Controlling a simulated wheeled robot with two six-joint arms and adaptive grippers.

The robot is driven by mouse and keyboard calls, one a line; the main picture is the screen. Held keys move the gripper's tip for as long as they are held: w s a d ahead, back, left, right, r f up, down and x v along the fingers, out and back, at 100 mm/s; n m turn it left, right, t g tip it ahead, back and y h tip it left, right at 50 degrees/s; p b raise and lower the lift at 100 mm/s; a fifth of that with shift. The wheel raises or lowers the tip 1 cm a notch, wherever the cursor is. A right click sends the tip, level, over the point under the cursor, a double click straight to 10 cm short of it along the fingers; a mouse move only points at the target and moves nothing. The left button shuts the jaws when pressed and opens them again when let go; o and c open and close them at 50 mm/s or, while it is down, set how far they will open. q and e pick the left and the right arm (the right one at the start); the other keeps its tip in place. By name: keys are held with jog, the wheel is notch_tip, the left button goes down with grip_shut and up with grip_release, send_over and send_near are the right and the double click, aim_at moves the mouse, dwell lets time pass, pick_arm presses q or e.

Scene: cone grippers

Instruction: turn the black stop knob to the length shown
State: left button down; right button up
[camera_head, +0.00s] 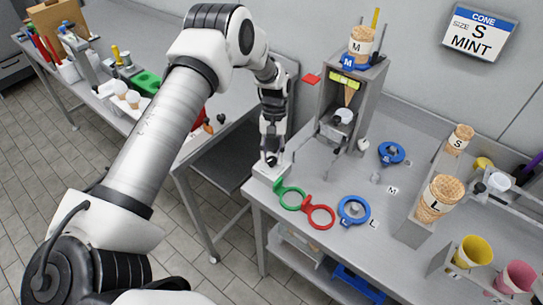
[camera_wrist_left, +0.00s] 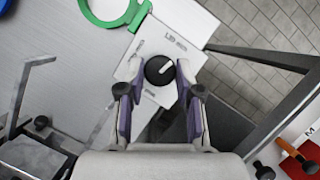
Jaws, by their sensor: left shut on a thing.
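The black stop knob (camera_wrist_left: 159,70) sits on a pale plate (camera_wrist_left: 172,38) in the left wrist view, with a white pointer line slanting up to the right. Small printed marks surround it, mostly too small to read. My left gripper (camera_wrist_left: 160,76) has its fingertips on either side of the knob and is shut on it. In the head view my left gripper (camera_head: 271,161) points down at the pale block (camera_head: 268,174) on the table corner, hiding most of the knob. A wall sign (camera_head: 478,32) reads cone, size S, mint. My right gripper is not in view.
A green ring (camera_head: 290,195) and a red ring (camera_head: 320,216) lie beside the block, with a blue ring (camera_head: 354,210) further right. A grey stand (camera_head: 352,95) rises behind. Cone holders and cups (camera_head: 474,251) are at right. The mid-table has some clear room.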

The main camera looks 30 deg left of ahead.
pick_arm(q)
jog(key=m, duration=0.1)
jog(key=m+y+b, duration=0.1)
jog(key=m, duration=0.1)
jog(key=shift+d+f+m, duration=0.1)
jog(key=shift+f+m, duration=0.1)
jog(key=shift+m, duration=0.1)
jog(key=m+y, duration=0.1)
jog(key=m, duration=0.2)
jog(key=shift+d+m+g+y, duration=0.15)
jog(key=shift+m+g+y, duration=0.15)
jog(key=shift+y, duration=0.1)
jog(key=m+y, duration=0.1)
jog(key=m, duration=0.2)
jog(key=shift+s+d+r+m, duration=0.1)
jog(key=shift+m, duration=0.3)
jog(key=shift+s+m+t+y, duration=0.1)
jog(key=shift+m+t+y, duration=0.3)
jog(key=shift+m, duration=0.65)
jog(key=shift+m+t+y, duration=0.4)
jog(key=shift+m, duration=0.65)
jog(key=c, duration=0.8)
grip_release()
jog(key=shift+d, duration=0.1)
jog(key=shift+o, duration=0.2)
